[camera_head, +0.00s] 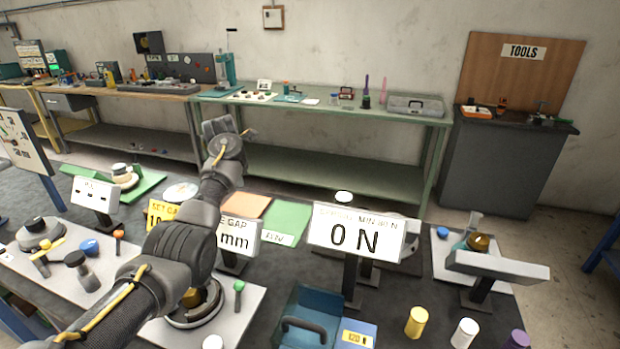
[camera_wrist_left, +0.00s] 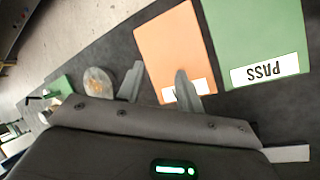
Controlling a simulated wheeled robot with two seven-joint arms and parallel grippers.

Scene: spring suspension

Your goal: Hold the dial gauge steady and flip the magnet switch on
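A white panel with dial-like markings (camera_head: 22,142) stands at the left edge of the head view; I cannot tell whether it belongs to the dial gauge. I cannot clearly pick out the dial gauge or the magnet switch. My left arm reaches across the bench from the lower left, partly hiding a round base with a brass-coloured part (camera_head: 200,300). My left gripper (camera_wrist_left: 158,84) is open and empty, its fingers apart above the dark bench and orange mat. My right gripper is not in view.
A green mat with a PASS label (camera_wrist_left: 255,45) lies beside the orange mat (camera_wrist_left: 168,45). A blue box with a dark handle (camera_head: 310,318) and coloured cylinders (camera_head: 416,322) stand at the front. A tilted grey panel (camera_head: 497,266) is at right. Signs on posts crowd the middle.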

